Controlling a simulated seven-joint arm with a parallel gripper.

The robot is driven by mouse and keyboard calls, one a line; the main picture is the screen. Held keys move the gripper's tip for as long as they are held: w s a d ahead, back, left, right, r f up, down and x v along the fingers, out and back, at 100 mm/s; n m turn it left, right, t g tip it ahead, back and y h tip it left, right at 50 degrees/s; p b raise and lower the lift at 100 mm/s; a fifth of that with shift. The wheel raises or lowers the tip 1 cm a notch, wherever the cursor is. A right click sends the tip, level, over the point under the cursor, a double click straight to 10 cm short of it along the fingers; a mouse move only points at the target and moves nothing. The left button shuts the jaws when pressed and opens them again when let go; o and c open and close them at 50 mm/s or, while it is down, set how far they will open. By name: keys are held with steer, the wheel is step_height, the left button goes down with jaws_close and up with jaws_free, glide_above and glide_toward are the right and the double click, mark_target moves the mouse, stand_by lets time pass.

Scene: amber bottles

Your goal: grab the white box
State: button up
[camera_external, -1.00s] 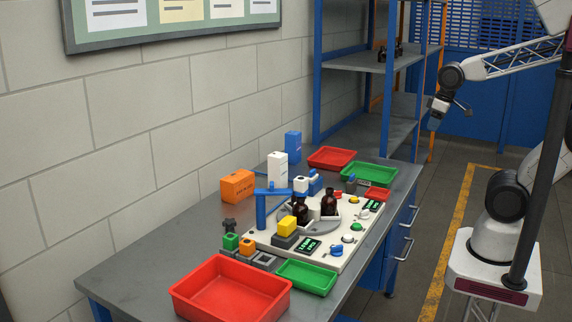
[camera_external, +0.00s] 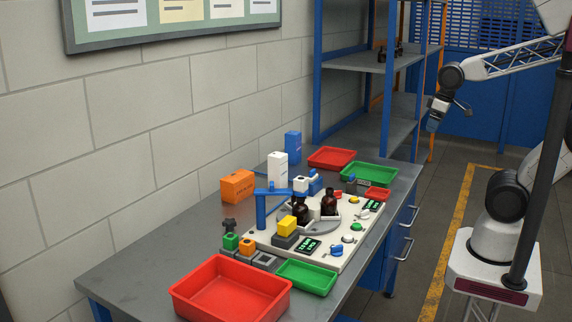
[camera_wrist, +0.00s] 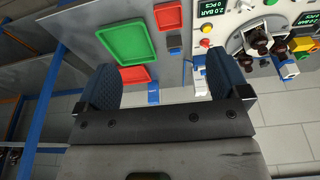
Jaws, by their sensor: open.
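The white box (camera_external: 278,170) stands upright at the back of the grey workbench, behind the bottle station, between an orange box and a blue box. My gripper (camera_external: 434,121) is high up at the right of the external view, beyond the bench's right edge and well away from the white box. In the wrist view my gripper (camera_wrist: 165,66) has its two dark blue padded fingers wide apart, with nothing between them.
The orange box (camera_external: 238,186) and blue box (camera_external: 293,146) flank the white box. The station panel (camera_external: 340,258) holds dark bottles (camera_external: 329,202) and a blue post (camera_external: 260,209). Red (camera_external: 332,157) and green (camera_external: 369,173) trays lie right of it. A blue-framed shelf (camera_external: 365,62) stands behind.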

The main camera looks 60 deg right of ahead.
steer(key=shift+w, duration=0.1)
steer(key=w+a+f+m+g+y, duration=0.1)
steer(key=w+a+m+g+y, duration=0.3)
steer(key=w, duration=1)
steer(key=w+a+f+m+t+y, duration=0.1)
steer(key=w+m+y, duration=0.3)
steer(key=w, duration=1.1)
steer(key=w+f+m+y, duration=0.2)
steer(key=w+f, duration=0.3)
steer(key=w, duration=0.4)
steer(key=w+f+m+t+y, duration=0.1)
steer(key=w+f+m+y, duration=0.1)
steer(key=w+f+m, duration=0.3)
steer(key=w+f+m+y, duration=0.1)
steer(key=w+f+m, duration=0.2)
steer(key=w, duration=1)
step_height(320, 180, down, 3)
steer(key=shift+w+d+r+m+y, duration=0.1)
steer(key=shift+w+d+m+y, duration=0.2)
steer(key=shift+w+d+y, duration=0.1)
steer(key=shift+x, duration=1.3)
